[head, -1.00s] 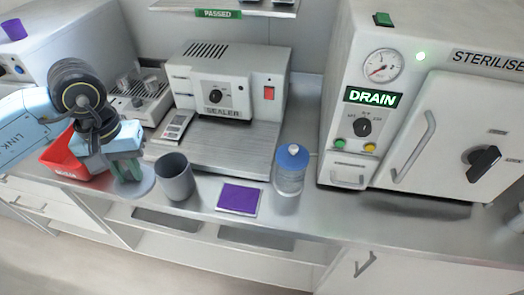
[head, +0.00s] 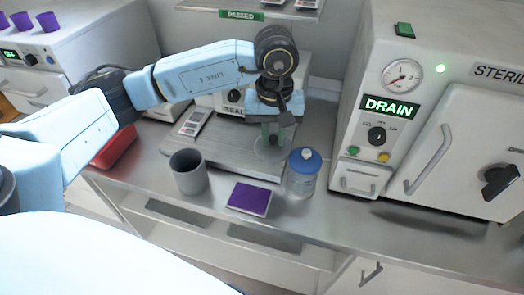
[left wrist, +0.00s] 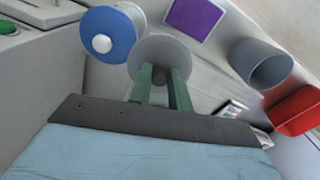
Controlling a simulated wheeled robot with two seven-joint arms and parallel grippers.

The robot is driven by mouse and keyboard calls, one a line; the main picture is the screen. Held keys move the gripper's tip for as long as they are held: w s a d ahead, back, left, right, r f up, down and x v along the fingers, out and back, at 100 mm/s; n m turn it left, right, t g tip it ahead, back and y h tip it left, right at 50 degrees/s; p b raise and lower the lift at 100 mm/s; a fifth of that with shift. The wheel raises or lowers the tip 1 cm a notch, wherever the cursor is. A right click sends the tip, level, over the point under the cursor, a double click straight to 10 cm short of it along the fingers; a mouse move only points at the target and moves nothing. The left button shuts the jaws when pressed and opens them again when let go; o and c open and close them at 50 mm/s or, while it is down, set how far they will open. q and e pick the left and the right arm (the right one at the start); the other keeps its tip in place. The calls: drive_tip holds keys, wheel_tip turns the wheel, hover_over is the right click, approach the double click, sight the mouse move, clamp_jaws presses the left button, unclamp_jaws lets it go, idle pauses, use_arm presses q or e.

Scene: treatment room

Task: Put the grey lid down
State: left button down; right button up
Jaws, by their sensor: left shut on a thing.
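My left gripper (head: 271,136) is shut on the grey lid (head: 268,151), a round disc, at the front right of the sealer's metal platform. I cannot tell whether the lid touches the platform. In the left wrist view the lid (left wrist: 160,52) shows between and beyond the green fingers (left wrist: 160,78), gripped by its central knob. The open grey cup (head: 188,173) stands upright on the counter, left of the lid. My right gripper is not in view.
A blue-capped clear jar (head: 303,175) stands close to the right of the lid. A purple pad (head: 249,198) lies in front, near the counter edge. The red bin (head: 117,150) is at left. The steriliser (head: 440,130) stands at right.

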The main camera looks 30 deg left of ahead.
use_arm(q)
drive_tip(key=n, duration=0.3)
drive_tip(key=w+a+n, duration=0.1)
drive_tip(key=n, duration=0.1)
drive_tip(key=shift+w+r+p, duration=0.1)
drive_tip(key=shift+r+p, duration=0.1)
drive_tip(key=shift+p, duration=0.15)
drive_tip(key=n, duration=0.3)
drive_tip(key=shift+w+a, duration=0.3)
drive_tip(key=shift+a, duration=0.05)
drive_tip(key=n, duration=0.1)
drive_tip(key=a+n, duration=0.1)
drive_tip(key=n, duration=0.1)
drive_tip(key=n+p, duration=0.1)
drive_tip(key=n, duration=0.1)
drive_tip(key=shift+w+a, duration=0.15)
drive_tip(key=shift+w, duration=0.25)
drive_tip(key=a+n, duration=0.2)
drive_tip(key=n, duration=0.3)
drive_tip(key=n+p, duration=0.2)
drive_tip(key=n, duration=0.9)
hover_over(254, 153)
wheel_tip(254, 153, down, 6)
drive_tip(key=shift+a, duration=0.1)
wheel_tip(254, 153, down, 4)
drive_tip(key=shift+f, duration=0.35)
drive_tip(key=shift+f, duration=0.1)
